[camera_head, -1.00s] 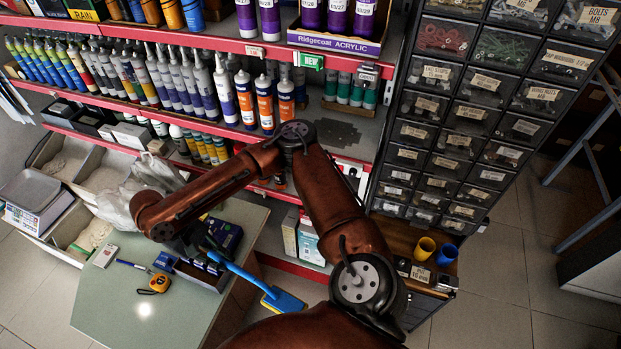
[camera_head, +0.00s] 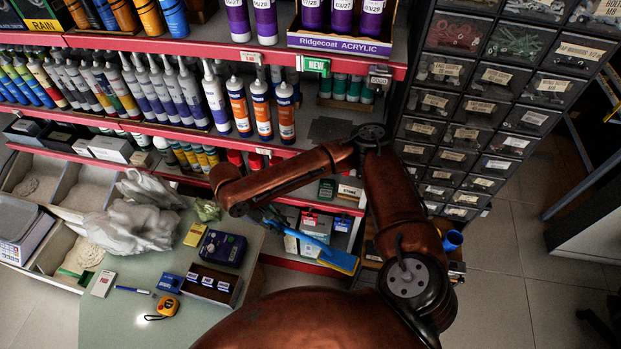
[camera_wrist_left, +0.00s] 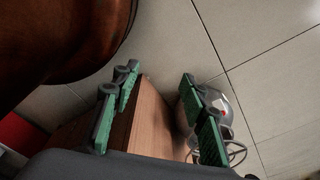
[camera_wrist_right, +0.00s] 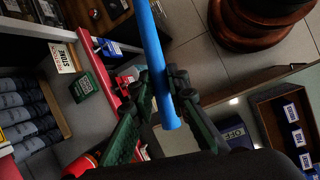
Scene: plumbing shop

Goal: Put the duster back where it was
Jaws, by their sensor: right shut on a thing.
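The duster (camera_head: 338,261) has a blue handle and a blue and yellow head. In the head view it is tilted, with its head down to the right, in front of the lower shelf. My right gripper (camera_head: 266,216) is shut on its handle beyond the counter's right edge. In the right wrist view the blue handle (camera_wrist_right: 152,45) passes between the fingers of my right gripper (camera_wrist_right: 160,82). My left gripper (camera_wrist_left: 158,80) is open and empty, low beside a wooden cabinet side (camera_wrist_left: 150,118); it is outside the head view.
The counter (camera_head: 125,325) holds a tape measure (camera_head: 167,306), a dark box (camera_head: 208,285) and a grey plastic bag (camera_head: 130,220). Red-edged shelves with cartridges (camera_head: 240,107) stand behind. A drawer cabinet (camera_head: 470,100) rises at right. Open floor (camera_head: 505,290) lies at lower right.

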